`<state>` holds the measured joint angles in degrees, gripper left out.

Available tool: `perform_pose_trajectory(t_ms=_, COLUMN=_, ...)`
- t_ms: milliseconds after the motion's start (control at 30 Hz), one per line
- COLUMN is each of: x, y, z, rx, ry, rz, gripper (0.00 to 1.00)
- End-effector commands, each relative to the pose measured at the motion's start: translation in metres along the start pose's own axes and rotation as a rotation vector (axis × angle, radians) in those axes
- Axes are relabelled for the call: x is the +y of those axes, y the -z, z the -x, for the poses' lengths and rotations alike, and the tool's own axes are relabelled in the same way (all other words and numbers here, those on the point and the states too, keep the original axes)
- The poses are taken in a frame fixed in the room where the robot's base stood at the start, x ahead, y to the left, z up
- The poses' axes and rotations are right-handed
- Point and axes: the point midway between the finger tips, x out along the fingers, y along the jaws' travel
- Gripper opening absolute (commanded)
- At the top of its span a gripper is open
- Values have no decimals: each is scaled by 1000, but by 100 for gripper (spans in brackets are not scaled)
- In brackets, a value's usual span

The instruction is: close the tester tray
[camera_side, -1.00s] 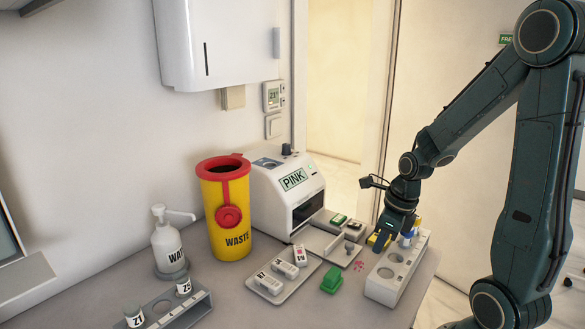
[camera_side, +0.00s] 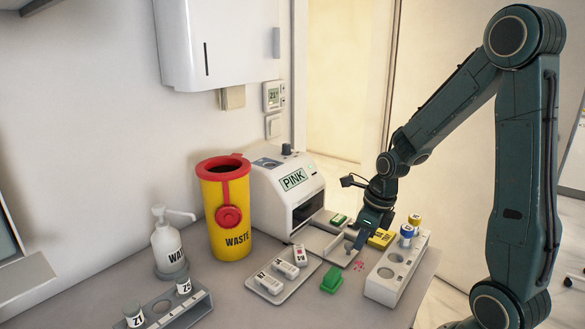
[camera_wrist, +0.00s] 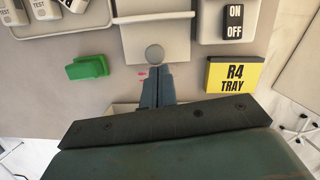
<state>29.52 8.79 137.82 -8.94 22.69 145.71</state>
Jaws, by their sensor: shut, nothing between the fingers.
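The tester (camera_side: 268,205) is a white box with a "PINK" screen and a dark front slot. Its pale tray (camera_side: 318,238) sticks out from the slot, open. A round grey knob stands at the tray's outer end; the wrist view shows the tray (camera_wrist: 155,22) and the knob (camera_wrist: 154,53) from above. My gripper (camera_side: 357,247) is shut and empty, low over the table at the tray's outer end. In the wrist view its fingertips (camera_wrist: 157,70) are together right at the knob's outer side. I cannot tell whether they touch it.
A white rack (camera_side: 395,275) with capped vials and a yellow "R4 TRAY" block (camera_wrist: 233,75) stand to the right. A green piece (camera_side: 332,279) and a tray of labelled test pieces (camera_side: 263,289) lie in front. A yellow waste bin (camera_side: 228,222) stands left of the tester.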

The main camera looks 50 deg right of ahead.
Motion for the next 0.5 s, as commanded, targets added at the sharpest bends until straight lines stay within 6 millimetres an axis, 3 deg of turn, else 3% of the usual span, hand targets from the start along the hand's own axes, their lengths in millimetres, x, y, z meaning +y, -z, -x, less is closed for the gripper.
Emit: perform_pose_trajectory(t_ms=500, x=-12, y=-74, z=-18, rx=0, ry=0, rz=2, gripper=0)
